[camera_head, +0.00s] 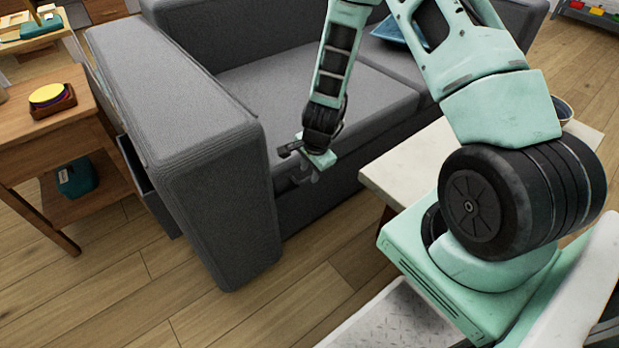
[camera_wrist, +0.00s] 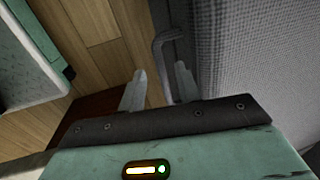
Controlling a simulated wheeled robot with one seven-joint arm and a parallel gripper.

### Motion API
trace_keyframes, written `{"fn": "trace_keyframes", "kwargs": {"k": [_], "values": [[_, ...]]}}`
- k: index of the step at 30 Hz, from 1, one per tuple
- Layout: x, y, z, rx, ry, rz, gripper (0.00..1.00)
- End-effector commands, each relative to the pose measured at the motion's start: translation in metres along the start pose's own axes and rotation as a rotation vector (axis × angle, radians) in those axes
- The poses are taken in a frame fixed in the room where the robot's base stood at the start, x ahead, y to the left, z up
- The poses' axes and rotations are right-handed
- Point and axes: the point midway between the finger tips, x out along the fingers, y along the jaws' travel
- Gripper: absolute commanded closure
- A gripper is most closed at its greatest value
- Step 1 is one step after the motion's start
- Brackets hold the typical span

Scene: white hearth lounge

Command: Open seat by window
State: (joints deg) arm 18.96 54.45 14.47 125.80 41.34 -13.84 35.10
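The grey sofa (camera_head: 310,95) fills the middle of the head view, with its wide arm at the left. A grey bar handle (camera_wrist: 158,62) on the sofa's front shows in the wrist view. My gripper (camera_head: 304,174) is low in front of the seat, near the sofa's front face. In the wrist view my gripper (camera_wrist: 160,88) has its two pale fingers apart, with the handle's bar running between them. I cannot tell whether either finger touches the bar. The handle is too small or hidden to make out in the head view.
A pale-topped table (camera_head: 385,175) stands close to the right of my gripper. A wooden side table (camera_head: 70,125) is at the left, beside a dark open compartment (camera_head: 140,165) at the sofa arm. A blue cushion (camera_head: 390,30) lies on the sofa. The wooden floor in front is clear.

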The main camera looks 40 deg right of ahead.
Motion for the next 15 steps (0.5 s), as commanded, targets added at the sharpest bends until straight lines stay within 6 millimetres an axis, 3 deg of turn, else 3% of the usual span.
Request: {"fn": "trace_keyframes", "kwargs": {"k": [5, 15], "values": [[0.018, 0.0, 0.0, 0.0, 0.001, -0.001, 0.67], [0.02, 0.0, 0.0, 0.0, 0.001, -0.001, 0.67]]}}
